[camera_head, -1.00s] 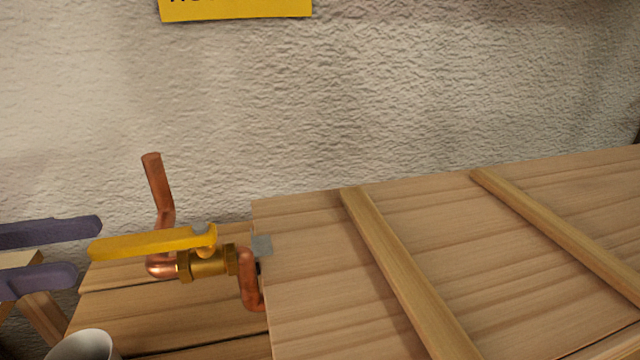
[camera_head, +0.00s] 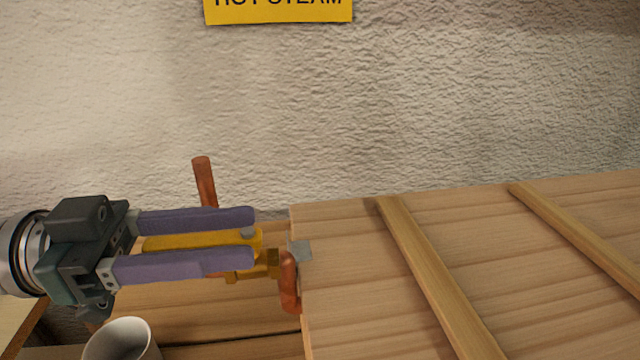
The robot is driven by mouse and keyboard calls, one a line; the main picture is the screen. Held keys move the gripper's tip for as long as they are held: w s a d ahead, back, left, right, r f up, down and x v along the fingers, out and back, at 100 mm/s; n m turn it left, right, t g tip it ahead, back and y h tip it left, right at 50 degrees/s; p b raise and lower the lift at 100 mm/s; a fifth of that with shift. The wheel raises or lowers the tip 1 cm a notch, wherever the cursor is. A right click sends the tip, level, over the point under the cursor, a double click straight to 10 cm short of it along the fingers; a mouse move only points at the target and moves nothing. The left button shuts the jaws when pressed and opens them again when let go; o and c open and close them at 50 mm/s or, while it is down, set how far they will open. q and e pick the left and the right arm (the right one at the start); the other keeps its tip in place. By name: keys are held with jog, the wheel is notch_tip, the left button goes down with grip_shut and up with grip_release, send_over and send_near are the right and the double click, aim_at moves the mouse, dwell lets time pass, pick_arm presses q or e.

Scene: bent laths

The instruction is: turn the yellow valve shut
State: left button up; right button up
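The yellow valve handle (camera_head: 190,241) lies roughly level, pointing left from a brass valve body (camera_head: 272,265) on a copper pipe (camera_head: 290,283). My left gripper (camera_head: 253,238) comes in from the left. Its two purple fingers are apart, one above and one below the handle in the head view, and run along most of its length. The fingers overlap the handle's edges, so I cannot tell whether they touch it. They hide part of the valve body and of the pipe behind. My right gripper is not in view.
A wooden panel with two battens (camera_head: 440,270) stands close on the right of the valve, with a small grey metal plate (camera_head: 300,250) at its edge. A pale cup (camera_head: 122,342) stands below my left gripper. A yellow sign (camera_head: 280,10) hangs on the rough wall (camera_head: 400,100).

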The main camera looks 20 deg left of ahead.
pick_arm(q)
grip_shut()
dwell(1.2)
